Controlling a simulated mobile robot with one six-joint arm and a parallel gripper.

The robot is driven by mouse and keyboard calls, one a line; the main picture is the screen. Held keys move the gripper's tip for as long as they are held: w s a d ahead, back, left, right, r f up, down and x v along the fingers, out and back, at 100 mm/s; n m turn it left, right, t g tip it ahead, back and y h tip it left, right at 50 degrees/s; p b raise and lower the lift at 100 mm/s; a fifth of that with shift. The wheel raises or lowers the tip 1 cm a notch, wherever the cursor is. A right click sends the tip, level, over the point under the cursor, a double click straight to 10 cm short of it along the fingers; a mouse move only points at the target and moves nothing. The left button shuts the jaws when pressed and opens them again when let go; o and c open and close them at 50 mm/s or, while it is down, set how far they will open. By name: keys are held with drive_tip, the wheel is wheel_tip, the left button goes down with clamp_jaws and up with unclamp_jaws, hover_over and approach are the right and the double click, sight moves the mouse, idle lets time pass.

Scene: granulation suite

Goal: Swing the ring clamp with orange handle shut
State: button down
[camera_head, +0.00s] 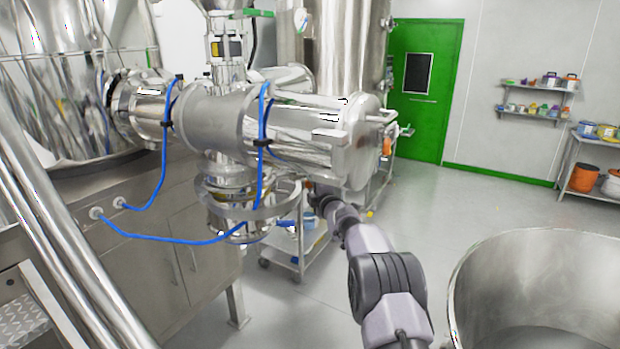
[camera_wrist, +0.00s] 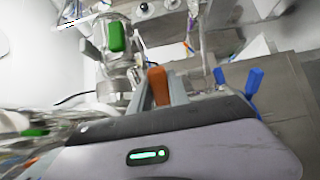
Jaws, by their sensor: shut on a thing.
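The orange handle (camera_wrist: 157,82) of the ring clamp stands upright in the middle of the wrist view. My gripper (camera_wrist: 163,93) is shut on this handle, its pale fingers on either side of it. The clamp's ring is not clear in the wrist view; metal pipework lies behind the handle. In the head view my arm reaches under the large horizontal steel cylinder, and my gripper and the held handle are hidden there. I cannot tell how far the ring is closed.
Blue handles (camera_wrist: 253,83) are right of my gripper and a green one (camera_wrist: 116,37) is beyond it. The steel cylinder (camera_head: 290,130) and blue hoses (camera_head: 165,241) crowd my arm. A large steel bowl (camera_head: 545,260) stands at right.

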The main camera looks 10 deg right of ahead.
drive_tip(key=shift+w+a+n+y+p, duration=0.1)
drive_tip(key=shift+w+n+y+p, duration=0.3)
drive_tip(key=shift+w+p, duration=0.55)
drive_tip(key=c, duration=1.2)
unclamp_jaws()
drive_tip(key=shift+c, duration=0.2)
drive_tip(key=shift+s, duration=0.15)
drive_tip(key=s+d, duration=0.1)
drive_tip(key=s, duration=0.7)
drive_tip(key=s+d, duration=0.2)
drive_tip(key=s, duration=0.7)
drive_tip(key=shift+d+b, duration=0.25)
drive_tip(key=shift+b, duration=0.2)
